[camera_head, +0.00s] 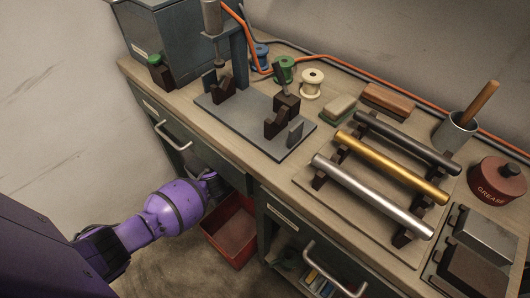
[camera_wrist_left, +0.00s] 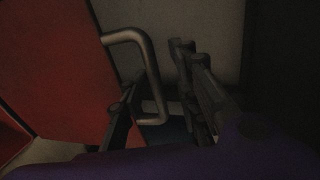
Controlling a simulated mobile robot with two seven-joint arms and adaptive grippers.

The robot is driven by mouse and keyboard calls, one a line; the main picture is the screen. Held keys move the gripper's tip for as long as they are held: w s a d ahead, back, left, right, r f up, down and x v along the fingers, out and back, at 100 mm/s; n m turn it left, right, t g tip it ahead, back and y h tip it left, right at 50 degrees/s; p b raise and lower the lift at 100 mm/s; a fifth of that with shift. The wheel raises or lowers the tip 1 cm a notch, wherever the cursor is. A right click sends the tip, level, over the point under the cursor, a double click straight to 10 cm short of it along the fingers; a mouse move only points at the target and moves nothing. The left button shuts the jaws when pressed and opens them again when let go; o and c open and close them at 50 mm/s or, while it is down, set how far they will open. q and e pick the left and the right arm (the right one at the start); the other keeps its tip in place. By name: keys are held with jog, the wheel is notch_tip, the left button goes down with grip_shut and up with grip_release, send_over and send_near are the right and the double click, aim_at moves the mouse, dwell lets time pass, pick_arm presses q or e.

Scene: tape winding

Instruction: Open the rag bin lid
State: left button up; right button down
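The red rag bin (camera_head: 232,236) stands on the floor under the bench in the head view, and my left arm reaches in beside it. My left gripper is mostly hidden there behind my wrist and the bench. In the left wrist view, a large red panel (camera_wrist_left: 60,75) with a bent grey metal handle (camera_wrist_left: 152,75) fills the left side. My left gripper (camera_wrist_left: 165,105) has its two dark fingers apart, with the handle's lower part between them. I cannot tell whether they touch it. My right gripper is not in view.
The workbench (camera_head: 290,165) overhangs the bin. A drawer handle (camera_head: 172,138) and a lower handle (camera_head: 335,270) stick out from its front. A winding fixture (camera_head: 255,120), metal bars (camera_head: 372,195) and a grease tin (camera_head: 497,185) are on top. Open floor lies left of the bin.

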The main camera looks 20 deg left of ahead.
pick_arm(q)
jog(key=v, duration=1.2)
